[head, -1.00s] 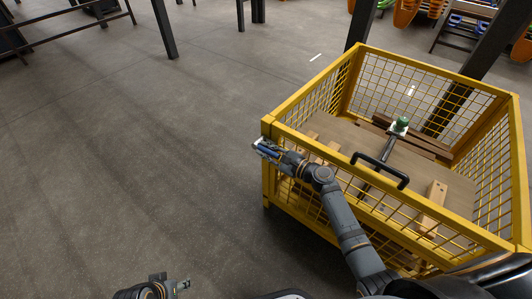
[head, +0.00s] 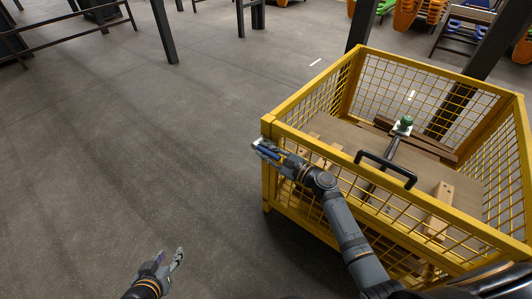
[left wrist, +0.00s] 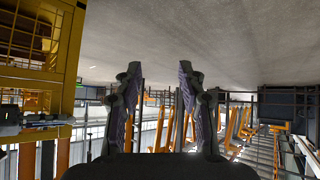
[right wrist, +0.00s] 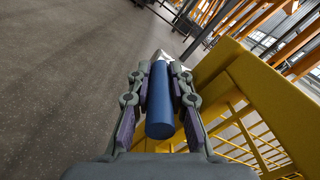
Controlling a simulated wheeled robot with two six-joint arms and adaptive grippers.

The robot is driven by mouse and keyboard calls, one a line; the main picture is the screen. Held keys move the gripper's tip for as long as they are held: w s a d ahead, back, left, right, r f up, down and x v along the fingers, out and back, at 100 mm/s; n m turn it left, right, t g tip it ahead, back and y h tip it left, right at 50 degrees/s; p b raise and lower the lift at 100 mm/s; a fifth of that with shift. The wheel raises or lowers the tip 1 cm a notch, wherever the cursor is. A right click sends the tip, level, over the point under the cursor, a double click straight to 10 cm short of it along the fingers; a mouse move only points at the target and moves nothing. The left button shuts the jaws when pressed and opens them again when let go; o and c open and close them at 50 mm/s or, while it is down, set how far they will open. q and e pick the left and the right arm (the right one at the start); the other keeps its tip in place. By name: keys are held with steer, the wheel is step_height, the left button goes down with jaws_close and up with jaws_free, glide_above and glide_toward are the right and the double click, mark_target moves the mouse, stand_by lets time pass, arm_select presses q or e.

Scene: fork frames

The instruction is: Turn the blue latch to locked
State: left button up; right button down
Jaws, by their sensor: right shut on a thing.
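The blue latch (right wrist: 160,100) is a thick blue cylinder between the two fingers of my right gripper (right wrist: 160,92) in the right wrist view. In the head view the latch (head: 270,153) shows as a small blue patch at the near left corner of the yellow mesh crate (head: 318,84). My right gripper (head: 262,147) is shut on it there, and the fingers partly hide it. A pale metal part shows at the latch's far end. My left gripper (head: 174,258) is open and empty above the floor, left of the crate and apart from it; its spread fingers show in the left wrist view (left wrist: 160,95).
The crate holds brown boards, wooden blocks (head: 439,206), a green-topped item (head: 404,124) and a black handle (head: 386,167). Dark posts (head: 165,30) and racks stand behind. The grey floor (head: 110,150) left of the crate is clear.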

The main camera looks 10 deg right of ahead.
arm_select(q)
steer(key=shift+t, duration=0.8)
steer(key=shift+w+a+r, duration=0.1)
steer(key=shift+w+r, duration=1.25)
steer(key=shift+r, duration=0.15)
arm_select(e)
steer(key=shift+r, duration=0.1)
steer(key=c, duration=1.2)
jaws_free()
steer(key=shift+a, duration=0.1)
steer(key=v, duration=1.2)
steer(key=shift+f, duration=0.2)
